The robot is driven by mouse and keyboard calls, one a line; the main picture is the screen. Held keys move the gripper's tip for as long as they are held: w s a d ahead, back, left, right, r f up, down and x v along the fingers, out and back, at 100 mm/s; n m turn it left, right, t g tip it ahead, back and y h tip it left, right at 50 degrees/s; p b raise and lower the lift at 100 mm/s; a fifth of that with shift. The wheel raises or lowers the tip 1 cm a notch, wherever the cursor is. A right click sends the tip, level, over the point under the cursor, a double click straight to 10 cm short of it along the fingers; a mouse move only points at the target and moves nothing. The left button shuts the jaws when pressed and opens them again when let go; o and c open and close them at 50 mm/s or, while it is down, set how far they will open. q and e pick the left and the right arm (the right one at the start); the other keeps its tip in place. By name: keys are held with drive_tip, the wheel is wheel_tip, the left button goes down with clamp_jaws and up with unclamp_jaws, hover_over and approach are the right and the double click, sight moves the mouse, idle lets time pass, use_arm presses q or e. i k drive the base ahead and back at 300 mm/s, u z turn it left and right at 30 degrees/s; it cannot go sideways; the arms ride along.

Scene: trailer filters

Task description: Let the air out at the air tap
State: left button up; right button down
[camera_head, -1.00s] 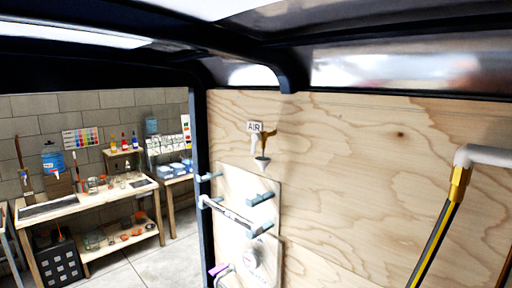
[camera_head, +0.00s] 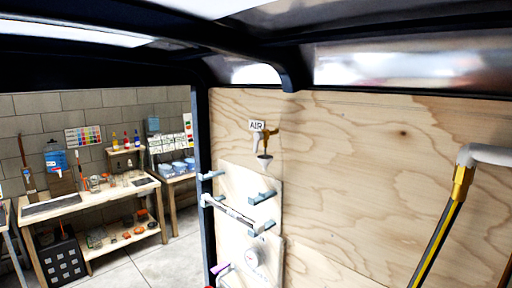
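The air tap (camera_head: 267,140) is a small brass-coloured fitting on the plywood wall, with a small grey cone-shaped piece below it. A white label reading AIR (camera_head: 256,125) is fixed at its upper left. Below the tap, a white panel (camera_head: 238,182) carries grey-blue brackets, a horizontal white cylinder (camera_head: 233,212) and a round gauge (camera_head: 253,257). The tap's handle position is too small to tell. Neither of my grippers shows in the head view.
A grey pipe with a brass fitting (camera_head: 463,180) and a black-and-yellow hose stands at the right. A dark frame post (camera_head: 202,150) edges the wall. Beyond it, a wooden workbench (camera_head: 95,203) holds jars and tools. Concrete floor (camera_head: 160,262) is clear between.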

sight(258, 136)
drive_tip(key=k, duration=0.5)
drive_tip(key=u, duration=0.95)
drive_tip(key=i, duration=0.85)
drive_tip(key=z, duration=0.2)
